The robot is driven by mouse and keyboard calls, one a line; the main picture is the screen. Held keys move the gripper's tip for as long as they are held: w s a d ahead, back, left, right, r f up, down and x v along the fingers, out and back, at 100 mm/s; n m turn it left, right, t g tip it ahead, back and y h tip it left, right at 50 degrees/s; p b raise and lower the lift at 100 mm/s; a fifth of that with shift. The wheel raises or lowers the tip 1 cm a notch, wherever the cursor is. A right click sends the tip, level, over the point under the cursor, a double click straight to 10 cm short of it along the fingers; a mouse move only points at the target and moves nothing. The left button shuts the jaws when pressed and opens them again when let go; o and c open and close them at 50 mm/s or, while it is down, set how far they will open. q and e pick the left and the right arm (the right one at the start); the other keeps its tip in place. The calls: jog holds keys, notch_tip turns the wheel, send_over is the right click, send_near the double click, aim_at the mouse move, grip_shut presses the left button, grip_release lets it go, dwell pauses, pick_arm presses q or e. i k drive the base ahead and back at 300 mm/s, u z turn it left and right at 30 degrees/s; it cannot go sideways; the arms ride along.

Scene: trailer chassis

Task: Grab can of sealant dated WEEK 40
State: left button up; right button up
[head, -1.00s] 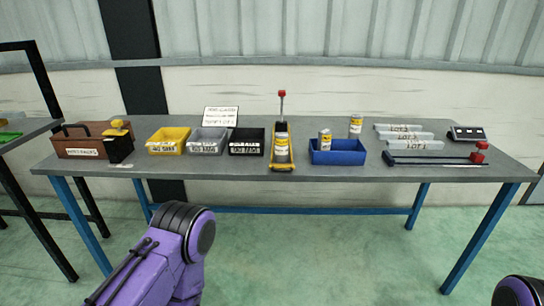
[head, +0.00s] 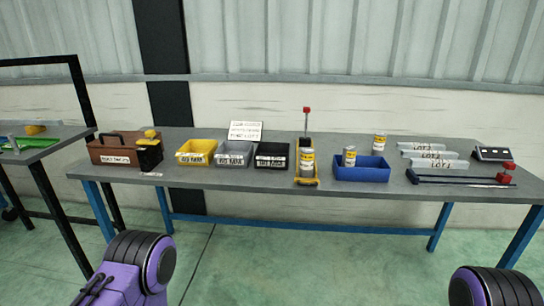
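Three silver-and-yellow sealant cans are in the head view. One can (head: 306,164) stands upright in a yellow holder (head: 305,182) near the table's front edge. A second can (head: 349,156) stands in the blue bin (head: 362,174). A third can (head: 379,144) stands on the table behind that bin. Their labels are too small to read, so I cannot tell which is WEEK 40. My purple arms show at the bottom left and bottom right, apart from the table. Neither gripper is in view.
The grey table (head: 240,182) also bears a brown tote (head: 112,149), yellow (head: 196,152), grey (head: 234,153) and black bins (head: 271,155), a white sign (head: 245,131), LOT-marked strips (head: 436,164) and a red-ended bar tool (head: 460,181). Floor before the table is clear.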

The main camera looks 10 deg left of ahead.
aim_at(307, 156)
jog(key=u, duration=0.2)
jog(key=i, duration=0.85)
jog(key=z, duration=0.1)
